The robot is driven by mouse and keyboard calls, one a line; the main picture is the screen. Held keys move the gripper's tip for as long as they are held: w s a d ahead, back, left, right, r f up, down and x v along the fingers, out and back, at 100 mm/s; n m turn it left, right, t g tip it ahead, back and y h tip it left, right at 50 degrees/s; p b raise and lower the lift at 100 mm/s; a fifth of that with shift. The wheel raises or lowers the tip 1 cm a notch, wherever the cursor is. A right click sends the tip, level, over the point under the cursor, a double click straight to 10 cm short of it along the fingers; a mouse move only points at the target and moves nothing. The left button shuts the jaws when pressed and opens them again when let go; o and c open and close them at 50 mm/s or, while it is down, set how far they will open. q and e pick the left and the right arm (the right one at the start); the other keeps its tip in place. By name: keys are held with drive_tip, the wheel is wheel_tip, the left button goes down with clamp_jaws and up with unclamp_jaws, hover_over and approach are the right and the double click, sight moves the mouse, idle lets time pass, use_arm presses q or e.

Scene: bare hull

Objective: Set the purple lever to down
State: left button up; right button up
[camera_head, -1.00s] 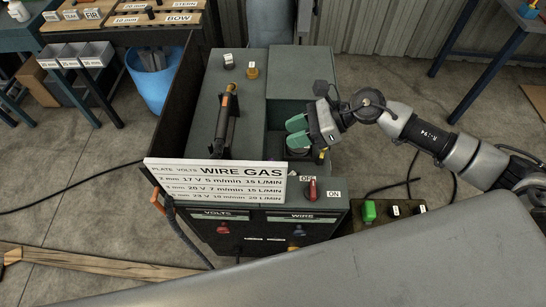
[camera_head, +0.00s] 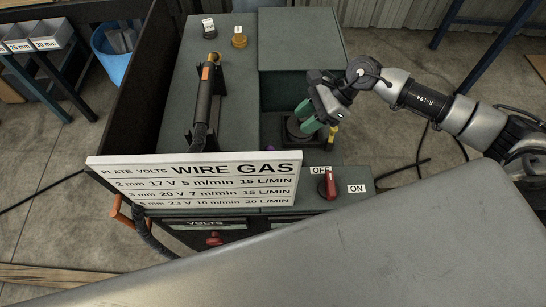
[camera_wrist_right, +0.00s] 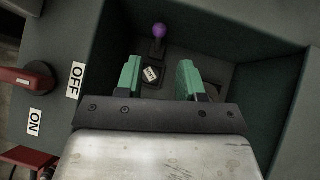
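The purple lever has a round purple knob (camera_wrist_right: 159,31) on a dark stem in the right wrist view, rising from a dark base inside the machine's recess. In the head view only a bit of purple (camera_head: 270,148) shows behind the sign's top edge. A small white label (camera_wrist_right: 151,74) sits by the lever base, too small to read surely. My right gripper (camera_head: 303,118) is over the recess. Its green fingers (camera_wrist_right: 158,80) stand apart with nothing between them, the knob lying beyond the tips. My left gripper is not in view.
A white "WIRE GAS" sign (camera_head: 196,179) stands at the machine's front and hides part of the recess. A red switch (camera_head: 330,184) sits between OFF and ON labels. The recess walls (camera_wrist_right: 225,35) surround the fingers.

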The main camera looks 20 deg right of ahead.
drive_tip(key=x, duration=0.4)
drive_tip(key=d+f+x, duration=0.1)
drive_tip(key=x, duration=0.4)
drive_tip(key=d+f+b+x, duration=0.1)
drive_tip(key=x, duration=0.4)
drive_tip(key=shift+s+d+f, duration=0.1)
drive_tip(key=shift+f, duration=0.15)
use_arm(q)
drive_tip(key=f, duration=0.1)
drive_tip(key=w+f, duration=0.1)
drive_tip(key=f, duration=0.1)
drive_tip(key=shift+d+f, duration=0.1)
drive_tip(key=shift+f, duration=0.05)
use_arm(e)
clamp_jaws()
